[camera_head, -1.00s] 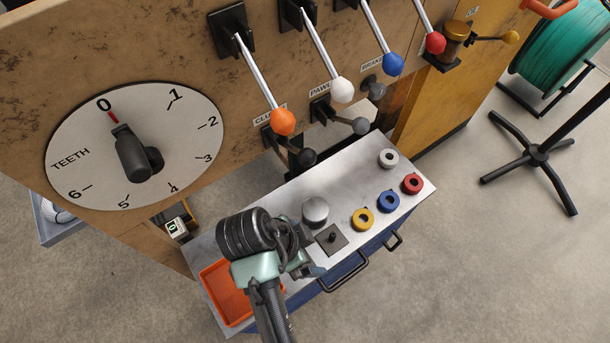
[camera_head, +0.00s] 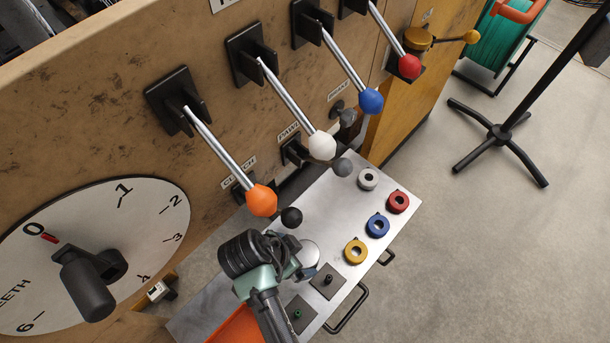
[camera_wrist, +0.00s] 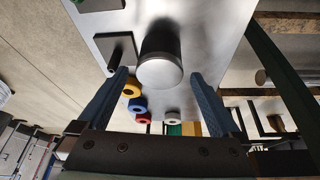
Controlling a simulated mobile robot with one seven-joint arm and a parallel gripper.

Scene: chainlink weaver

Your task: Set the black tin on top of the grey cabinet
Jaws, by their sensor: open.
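A round tin with a dark side and a silvery lid (camera_wrist: 160,72) stands upright on the metal bench top. In the head view its pale lid (camera_head: 309,254) shows just beyond my gripper, partly hidden by it. My gripper (camera_head: 300,271) is open and low over the bench. In the wrist view the two blue fingers (camera_wrist: 160,78) show either side of the tin, with nothing gripped; I cannot tell how near they are to it. I cannot make out a grey cabinet for certain in either view.
The bench top (camera_head: 345,215) carries yellow (camera_head: 356,251), blue (camera_head: 377,226), red (camera_head: 398,202) and white (camera_head: 368,179) rings, plus square plates with pegs (camera_head: 328,281). An orange tray (camera_head: 236,328) is at the near end. Levers (camera_head: 262,199) and a dial (camera_head: 90,275) jut from the panel.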

